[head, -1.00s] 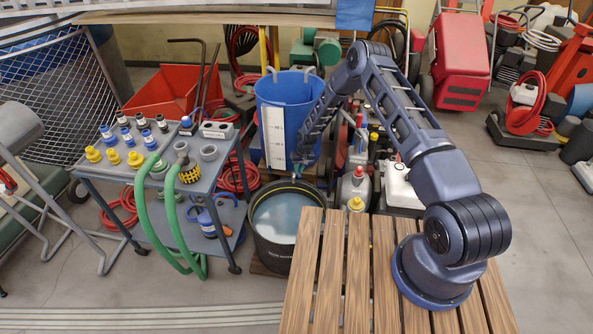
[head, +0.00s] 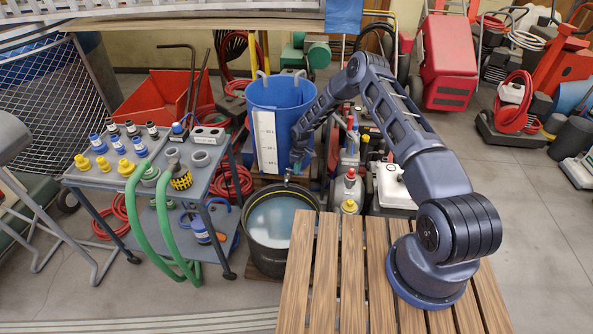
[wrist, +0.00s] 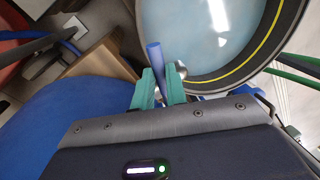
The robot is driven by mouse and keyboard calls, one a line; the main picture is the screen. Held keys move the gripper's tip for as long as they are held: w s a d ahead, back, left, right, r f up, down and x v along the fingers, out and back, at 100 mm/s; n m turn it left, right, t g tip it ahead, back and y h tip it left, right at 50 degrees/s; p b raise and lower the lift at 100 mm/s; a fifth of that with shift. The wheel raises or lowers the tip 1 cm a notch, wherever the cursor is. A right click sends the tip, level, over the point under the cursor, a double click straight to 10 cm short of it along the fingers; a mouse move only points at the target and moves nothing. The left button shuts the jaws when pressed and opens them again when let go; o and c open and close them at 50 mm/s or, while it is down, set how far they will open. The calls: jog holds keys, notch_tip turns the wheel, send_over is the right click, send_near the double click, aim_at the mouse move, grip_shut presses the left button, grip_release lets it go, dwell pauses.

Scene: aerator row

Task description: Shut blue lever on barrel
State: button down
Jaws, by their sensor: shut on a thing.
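The blue barrel (head: 292,112) stands behind the black tub, with a white scale strip on its front. It also fills the lower left of the wrist view (wrist: 80,130). The blue lever (wrist: 154,58) is a thin bar between the teal fingers of my gripper (wrist: 158,88), its free end sticking out beyond them. A small silvery fitting (wrist: 181,70) shows just right of the fingers. In the head view my gripper (head: 296,168) is low at the barrel's front, above the tub's back rim; the lever is too small to make out there.
The black tub (head: 257,257) of pale liquid is below and in front of my gripper. A grey cart (head: 103,178) with fittings and green hoses stands left. Bottles and a white canister (head: 393,187) crowd the right. A slatted wooden platform (head: 327,270) is in front.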

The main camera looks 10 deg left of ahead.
jog(key=shift+w+d+n, duration=0.1)
jog(key=shift+w+n, duration=0.05)
jog(key=shift+n, duration=0.25)
jog(key=c, duration=1.4)
grip_release()
notch_tip(320, 180, up, 7)
jog(key=w, duration=0.1)
jog(key=shift+w+d+r, duration=0.15)
jog(key=shift+w, duration=0.05)
